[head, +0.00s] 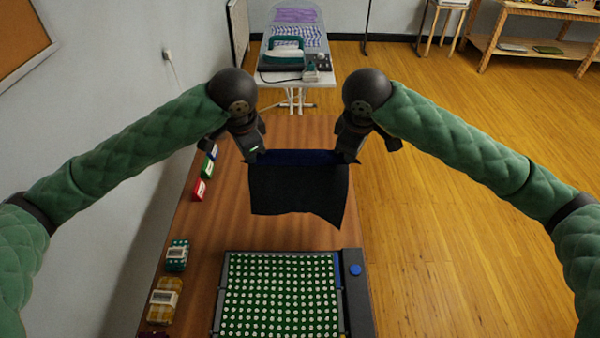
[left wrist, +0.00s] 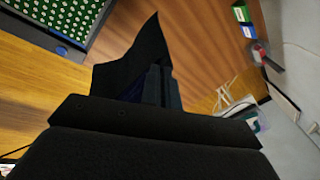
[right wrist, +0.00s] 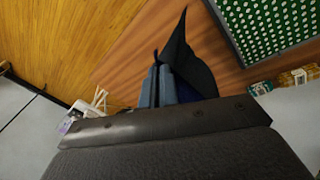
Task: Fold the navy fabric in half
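The navy fabric (head: 298,190) hangs in the air between my two grippers in the head view, above the wooden table. Its top edge is stretched between them and its lower edge hangs loose and uneven. My left gripper (head: 255,155) is shut on its top left corner. My right gripper (head: 345,156) is shut on its top right corner. In the left wrist view the fabric (left wrist: 132,62) hangs from the fingers as a dark pointed sheet. In the right wrist view the fabric (right wrist: 185,58) likewise hangs from the closed fingers.
A dark-framed board with a green, white-dotted cloth (head: 282,295) lies at the table's near end. Small packs (head: 176,255) line the left edge of the wooden table (head: 225,215). An ironing board (head: 295,72) with an iron stands beyond. The table below the fabric is mostly clear.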

